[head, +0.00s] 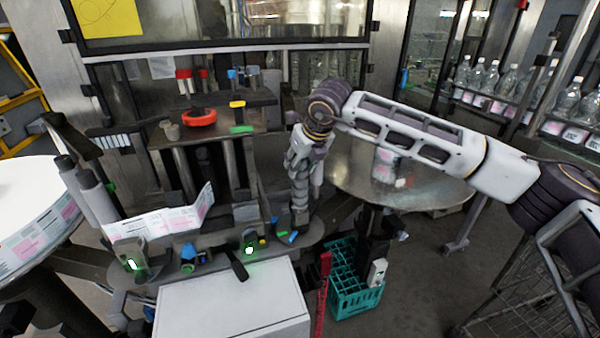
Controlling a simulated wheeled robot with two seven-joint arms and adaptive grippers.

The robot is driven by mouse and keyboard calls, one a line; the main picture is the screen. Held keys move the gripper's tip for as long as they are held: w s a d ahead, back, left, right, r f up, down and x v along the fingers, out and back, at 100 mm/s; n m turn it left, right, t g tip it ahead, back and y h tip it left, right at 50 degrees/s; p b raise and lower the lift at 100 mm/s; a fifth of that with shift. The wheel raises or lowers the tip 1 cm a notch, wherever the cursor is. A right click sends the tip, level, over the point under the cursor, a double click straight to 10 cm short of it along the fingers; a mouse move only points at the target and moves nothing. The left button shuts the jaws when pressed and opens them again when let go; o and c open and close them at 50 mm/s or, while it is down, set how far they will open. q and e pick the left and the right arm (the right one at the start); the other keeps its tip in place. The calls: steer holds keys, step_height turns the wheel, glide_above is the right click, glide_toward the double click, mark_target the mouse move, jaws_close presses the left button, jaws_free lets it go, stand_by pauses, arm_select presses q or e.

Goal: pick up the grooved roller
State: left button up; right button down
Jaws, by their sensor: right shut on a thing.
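My right arm comes in from the right, and its gripper (299,180) points down beside the labelling machine. It is shut on the grooved roller (300,204), a grey upright cylinder with ring-like grooves. The fingers cover the roller's upper part. The roller's lower end is over or close to the machine's dark base plate; I cannot tell whether it touches. My left gripper does not show.
A white box (232,308) stands in front of the machine. A teal crate (356,298) is on the floor right of it. A round metal table (425,192) lies behind my right forearm. A large label reel (32,212) is at left. Bottles (487,78) line the back right.

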steer(key=shift+r, duration=0.15)
steer(key=shift+r+b, duration=0.85)
steer(key=shift+r, duration=2.4)
steer(key=shift+s+d+r, duration=0.1)
steer(key=shift+r, duration=0.05)
arm_select(q)
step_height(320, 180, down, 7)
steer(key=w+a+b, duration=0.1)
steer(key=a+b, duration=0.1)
steer(key=b, duration=0.3)
arm_select(e)
steer(key=s+d, duration=0.4)
steer(key=s, duration=0.3)
steer(key=s+d, duration=0.4)
steer(key=s, duration=0.4)
steer(key=shift+s+d, duration=0.25)
steer(key=shift+d, duration=0.05)
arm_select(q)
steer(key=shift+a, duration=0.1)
